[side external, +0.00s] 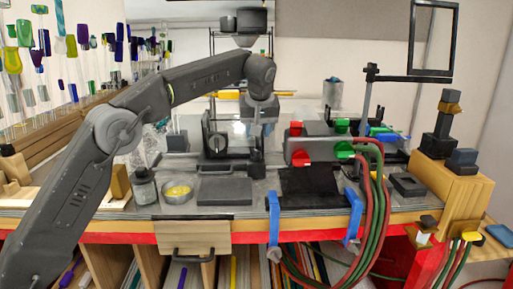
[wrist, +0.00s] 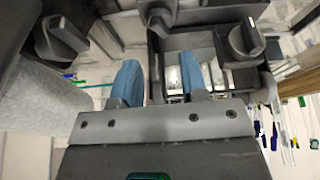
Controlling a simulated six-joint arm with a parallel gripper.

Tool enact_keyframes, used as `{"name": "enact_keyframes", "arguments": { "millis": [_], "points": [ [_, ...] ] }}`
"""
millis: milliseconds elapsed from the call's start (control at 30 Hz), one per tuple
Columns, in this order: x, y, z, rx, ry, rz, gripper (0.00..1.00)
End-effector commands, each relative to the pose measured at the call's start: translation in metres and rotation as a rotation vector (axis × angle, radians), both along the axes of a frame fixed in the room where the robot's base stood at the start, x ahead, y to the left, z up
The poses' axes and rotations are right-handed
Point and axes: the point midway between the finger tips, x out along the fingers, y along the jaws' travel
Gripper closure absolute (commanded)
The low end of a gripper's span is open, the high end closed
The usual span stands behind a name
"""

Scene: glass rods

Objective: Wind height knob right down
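My gripper (side external: 262,133) points down above the back of the bench, beside a dark upright device (side external: 217,143) with a round part on its front. In the wrist view its two blue fingers (wrist: 160,70) stand apart with nothing gripped between them. A dark knob with a grey bar grip (wrist: 246,40) is right of the fingers, and a similar knob (wrist: 62,36) is at the upper left. A smaller dark knob-like part (wrist: 158,20) lies beyond the fingertips. I cannot tell which one is the height knob. No finger visibly touches a knob.
A grey block (side external: 225,191), a dish of yellow bits (side external: 177,192) and a dark jar (side external: 145,187) sit at the bench front. A torch block with red and green knobs (side external: 313,152) and hoses (side external: 372,200) stands right of my gripper.

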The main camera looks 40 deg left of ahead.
Motion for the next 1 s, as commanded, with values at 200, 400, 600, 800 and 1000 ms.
{"name": "enact_keyframes", "arguments": {
  "millis": [200, 400, 600, 800, 1000],
  "points": [
    [0.010, 0.012, -0.039, -0.001, 0.002, 0.002, 0.60],
    [0.016, 0.019, -0.059, 0.000, 0.000, 0.002, 0.60],
    [0.017, 0.020, -0.064, 0.000, -0.002, 0.001, 0.60],
    [0.017, 0.020, -0.064, 0.000, -0.002, 0.001, 0.62],
    [0.017, 0.020, -0.064, 0.000, -0.002, 0.001, 0.81]
  ]
}}
